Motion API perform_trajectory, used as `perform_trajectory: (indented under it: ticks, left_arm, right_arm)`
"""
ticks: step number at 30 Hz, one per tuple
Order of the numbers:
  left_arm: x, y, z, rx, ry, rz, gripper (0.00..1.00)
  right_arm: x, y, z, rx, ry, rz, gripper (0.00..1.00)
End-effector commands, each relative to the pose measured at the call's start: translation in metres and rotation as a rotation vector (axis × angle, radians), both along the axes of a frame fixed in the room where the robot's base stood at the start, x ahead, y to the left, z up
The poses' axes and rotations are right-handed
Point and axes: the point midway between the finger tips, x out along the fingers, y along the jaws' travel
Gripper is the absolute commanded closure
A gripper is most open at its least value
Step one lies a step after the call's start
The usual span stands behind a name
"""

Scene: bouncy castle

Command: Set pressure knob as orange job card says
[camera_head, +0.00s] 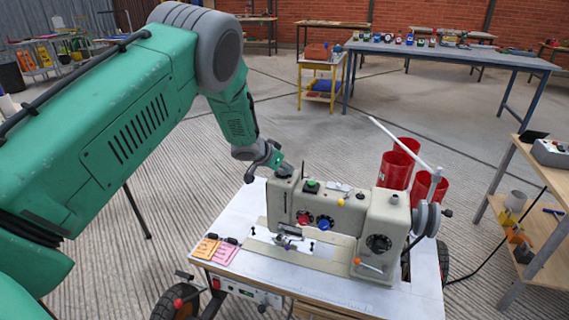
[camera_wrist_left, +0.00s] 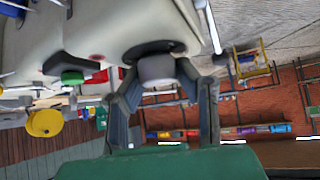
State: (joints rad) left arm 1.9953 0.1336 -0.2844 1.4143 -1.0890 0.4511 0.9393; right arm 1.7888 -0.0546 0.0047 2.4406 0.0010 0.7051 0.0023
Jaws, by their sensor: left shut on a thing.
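A beige sewing machine (camera_head: 335,212) stands on a white-topped cart (camera_head: 240,215). My left gripper (camera_head: 276,165) reaches down to the top of the machine's left end. In the left wrist view, my left gripper (camera_wrist_left: 160,80) has its fingers on both sides of a grey round knob (camera_wrist_left: 158,69), shut on it. The knob's marks cannot be read. The orange job card (camera_head: 207,248) lies on the cart's front left beside a pink card (camera_head: 225,254); their writing is too small to read. My right gripper is not in view.
A green knob (camera_head: 312,186) and a yellow knob (camera_head: 341,201) sit close by on the machine's top. Red and blue dials are on its front. Red cylinders (camera_head: 395,170) stand behind it. A shelf (camera_head: 540,225) is at the right, and a long table (camera_head: 455,55) stands behind.

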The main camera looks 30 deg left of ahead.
Motion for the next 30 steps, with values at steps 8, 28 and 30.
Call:
perform_trajectory:
  ticks: [8, 28, 30]
  left_arm:
    - [-0.004, 0.002, 0.002, 0.001, 0.011, -0.177, 1.0]
    - [-0.003, 0.004, -0.01, 0.006, 0.011, -0.762, 1.0]
    - [-0.003, 0.003, -0.01, 0.005, 0.012, -0.807, 1.0]
  right_arm:
    - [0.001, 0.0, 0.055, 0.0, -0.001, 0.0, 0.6]
    - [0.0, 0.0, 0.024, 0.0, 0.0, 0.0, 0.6]
    - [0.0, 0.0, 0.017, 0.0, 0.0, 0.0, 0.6]
